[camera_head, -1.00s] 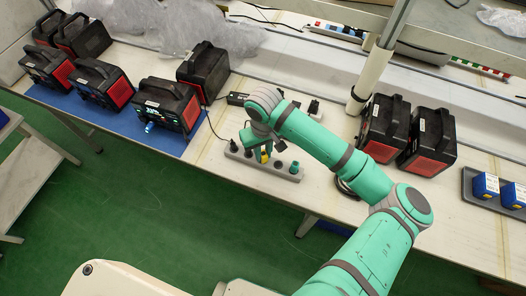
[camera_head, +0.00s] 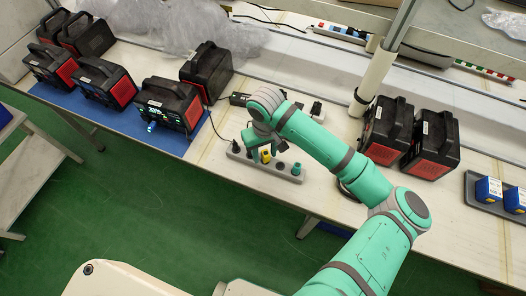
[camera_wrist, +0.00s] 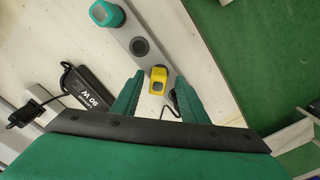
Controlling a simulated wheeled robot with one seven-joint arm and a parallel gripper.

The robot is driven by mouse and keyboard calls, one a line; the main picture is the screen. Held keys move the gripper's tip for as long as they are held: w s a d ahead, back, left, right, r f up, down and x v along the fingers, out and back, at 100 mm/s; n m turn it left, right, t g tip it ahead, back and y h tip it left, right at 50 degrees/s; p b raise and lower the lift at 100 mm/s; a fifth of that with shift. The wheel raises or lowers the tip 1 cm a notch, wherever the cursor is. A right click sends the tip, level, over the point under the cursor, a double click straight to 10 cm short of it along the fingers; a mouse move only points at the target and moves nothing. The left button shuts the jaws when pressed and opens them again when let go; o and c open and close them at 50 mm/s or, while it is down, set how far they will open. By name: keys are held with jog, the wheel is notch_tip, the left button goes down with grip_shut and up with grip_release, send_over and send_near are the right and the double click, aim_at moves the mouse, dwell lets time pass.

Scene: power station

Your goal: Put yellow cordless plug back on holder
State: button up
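The yellow plug (camera_head: 265,157) stands on the grey holder strip (camera_head: 240,155), seemingly in one of its slots. In the wrist view the yellow plug (camera_wrist: 158,80) lies between and just beyond the tips of my gripper (camera_wrist: 158,84). The two green fingers are spread apart, with a gap on each side of the plug. In the head view my gripper (camera_head: 258,143) is just above and behind the plug, its tips partly hidden by the wrist. An empty round slot (camera_wrist: 140,46) lies beside the plug, and a teal plug (camera_wrist: 107,13) sits further along the strip.
A black adapter (camera_wrist: 78,86) with a cable lies beside the strip. A black power station (camera_head: 168,104) stands on a blue mat at left, and two more stand right of the white post (camera_head: 371,78). The table's front edge runs close to the strip.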

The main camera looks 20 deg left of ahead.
jog(key=shift+d, duration=0.15)
notch_tip(320, 180, up, 11)
dwell(0.5)
jog(key=shift+f, duration=0.1)
